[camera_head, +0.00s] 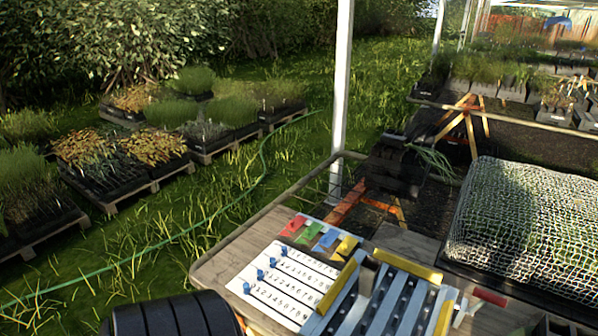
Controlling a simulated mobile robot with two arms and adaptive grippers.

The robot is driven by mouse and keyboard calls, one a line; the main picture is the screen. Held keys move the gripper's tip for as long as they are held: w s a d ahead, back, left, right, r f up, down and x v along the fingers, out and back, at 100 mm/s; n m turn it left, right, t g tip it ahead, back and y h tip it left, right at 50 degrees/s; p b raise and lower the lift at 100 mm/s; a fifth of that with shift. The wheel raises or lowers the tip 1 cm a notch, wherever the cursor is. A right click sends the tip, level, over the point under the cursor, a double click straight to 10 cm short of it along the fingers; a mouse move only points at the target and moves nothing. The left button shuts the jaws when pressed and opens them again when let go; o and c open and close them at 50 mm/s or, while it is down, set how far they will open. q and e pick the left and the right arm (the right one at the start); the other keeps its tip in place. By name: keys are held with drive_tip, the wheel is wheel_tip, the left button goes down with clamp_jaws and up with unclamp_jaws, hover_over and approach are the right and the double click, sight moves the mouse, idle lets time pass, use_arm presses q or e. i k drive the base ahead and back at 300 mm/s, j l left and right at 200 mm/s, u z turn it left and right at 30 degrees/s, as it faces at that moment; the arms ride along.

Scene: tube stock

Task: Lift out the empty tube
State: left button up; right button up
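A grey metal rack (372,312) with rows of dark round openings sits at the front of the wooden table. Yellow strips (408,266) run along its back and sides. The rack is cut off by the bottom edge of the view. I cannot make out which opening holds an empty tube. Neither of my grippers can be made out in the head view.
A white numbered board (285,285) with blue sliders lies left of the rack on the wooden table (225,262). Red, green, blue and yellow tags (327,238) lie behind it. A mesh-covered bed (525,225) stands right. A white post (342,90) rises behind the table.

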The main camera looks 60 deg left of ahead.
sight(369, 278)
drive_tip(key=u, duration=1.3)
drive_tip(key=i+l+z, duration=0.1)
drive_tip(key=l, duration=0.15)
